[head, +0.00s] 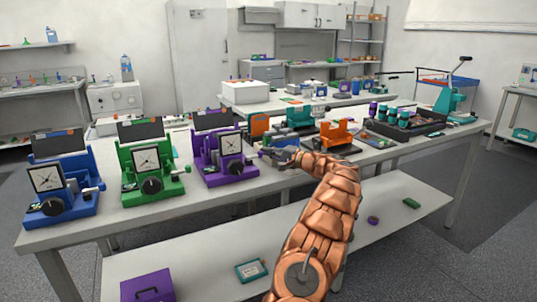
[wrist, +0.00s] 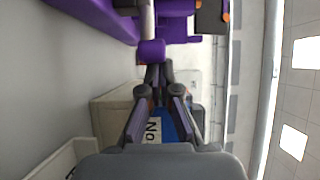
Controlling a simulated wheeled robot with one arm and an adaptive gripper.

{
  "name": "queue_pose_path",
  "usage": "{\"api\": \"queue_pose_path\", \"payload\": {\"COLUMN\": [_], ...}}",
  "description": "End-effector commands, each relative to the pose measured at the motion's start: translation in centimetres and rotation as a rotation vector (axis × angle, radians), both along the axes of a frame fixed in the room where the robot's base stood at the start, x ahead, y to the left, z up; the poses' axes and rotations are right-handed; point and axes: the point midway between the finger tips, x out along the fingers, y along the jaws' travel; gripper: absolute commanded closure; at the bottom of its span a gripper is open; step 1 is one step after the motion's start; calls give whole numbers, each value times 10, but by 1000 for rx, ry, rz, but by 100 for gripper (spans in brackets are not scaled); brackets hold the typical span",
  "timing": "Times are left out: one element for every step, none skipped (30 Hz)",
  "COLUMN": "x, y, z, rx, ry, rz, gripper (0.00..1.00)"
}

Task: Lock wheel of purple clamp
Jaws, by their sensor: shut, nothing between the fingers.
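The purple clamp (head: 212,157) stands on the table, third in a row after a blue and a green one. It has a square dial face and a black round knob (head: 235,168) low on its front. My gripper (head: 268,153) is just to the right of it, reaching in from the right. In the wrist view, my gripper (wrist: 157,72) is shut and empty, its tips close below a short purple cylinder (wrist: 152,51) on a pale rod. I cannot tell whether they touch, or whether that cylinder is the wheel. More purple body (wrist: 95,14) shows at the top left.
The green clamp (head: 146,165) stands left of the purple one, the blue one (head: 60,190) farther left. An orange device (head: 338,135) and a dark tray (head: 408,128) of jars lie to the right. The front table edge is close under my arm.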

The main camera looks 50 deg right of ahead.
Motion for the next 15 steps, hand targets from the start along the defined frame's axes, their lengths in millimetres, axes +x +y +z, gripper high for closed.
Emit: {"api": "queue_pose_path", "payload": {"x": [1, 1, 1, 1, 1, 1, 1, 1, 2, 2, 2, 2, 2, 2, 2], "y": [1, 2, 2, 2, 2, 3, 3, 3, 4, 4, 5, 5, 6, 6, 7], "z": [-1, -1, -1, -1, -1, -1, -1, -1, 0, 0, 0, 0, 1, 1, 1], "rx": [0, 1, 1, 1, 1, 1, 0, 0, -1, -1, -2, -2, -2, -2, -2], "ry": [0, 0, 0, 0, 0, 0, -1, -1, -1, -2, -2, -2, -3, -3, -3], "rz": [-2, -3, -6, -8, -10, -12, -14, -16, -18, -20, -22, -24, -26, -28, -31], "gripper": [100, 100, 100, 100, 100, 100, 100, 100, 100, 100, 100, 100, 100, 100, 100]}}
